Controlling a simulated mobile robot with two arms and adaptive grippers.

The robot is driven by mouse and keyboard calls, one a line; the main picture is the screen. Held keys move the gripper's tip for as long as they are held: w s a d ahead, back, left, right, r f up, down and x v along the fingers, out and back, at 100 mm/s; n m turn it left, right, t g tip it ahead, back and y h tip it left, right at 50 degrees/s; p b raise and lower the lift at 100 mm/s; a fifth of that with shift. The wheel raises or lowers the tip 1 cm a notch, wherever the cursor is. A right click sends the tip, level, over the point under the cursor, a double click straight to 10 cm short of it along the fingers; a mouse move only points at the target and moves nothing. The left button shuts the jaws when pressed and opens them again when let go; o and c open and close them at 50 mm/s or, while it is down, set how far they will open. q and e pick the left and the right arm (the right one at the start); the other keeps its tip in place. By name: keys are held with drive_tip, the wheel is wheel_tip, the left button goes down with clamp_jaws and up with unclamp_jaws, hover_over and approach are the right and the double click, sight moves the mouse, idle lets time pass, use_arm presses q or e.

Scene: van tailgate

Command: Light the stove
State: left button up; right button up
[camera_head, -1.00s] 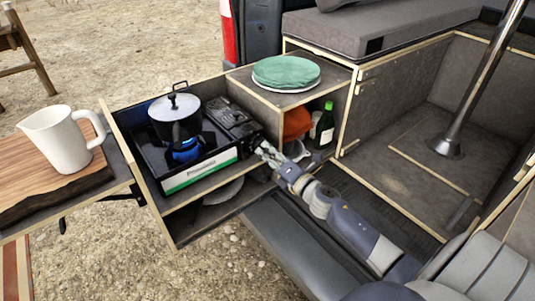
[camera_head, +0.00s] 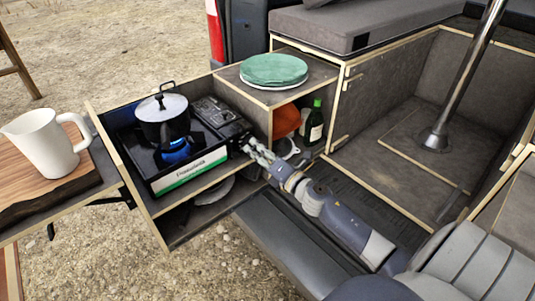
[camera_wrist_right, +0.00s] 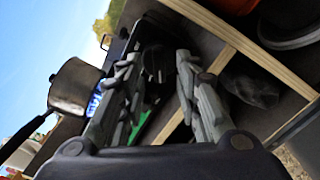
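The camping stove (camera_head: 190,171) stands in the pull-out drawer, its white and green front panel facing me. A blue flame (camera_head: 175,149) burns under the lidded pot (camera_head: 164,122), which sits upright on the burner. My right gripper (camera_head: 247,146) is at the stove's right front end. In the right wrist view its fingers (camera_wrist_right: 157,62) are apart, with a dark part of the stove between or just beyond their tips; I cannot tell whether they touch it. The pot (camera_wrist_right: 75,86) also shows there at the left. My left gripper is out of view.
A green-topped plate stack (camera_head: 274,70) sits on the shelf right of the stove. A green bottle (camera_head: 314,124) and an orange item (camera_head: 286,121) stand beneath it. A white pitcher (camera_head: 45,142) stands on the wooden board (camera_head: 50,196) at left.

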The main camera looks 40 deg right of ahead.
drive_tip(key=s, duration=1.1)
drive_tip(key=shift+s+d, duration=0.35)
drive_tip(key=shift+d, duration=0.1)
drive_tip(key=shift+a, duration=0.1)
idle(2.2)
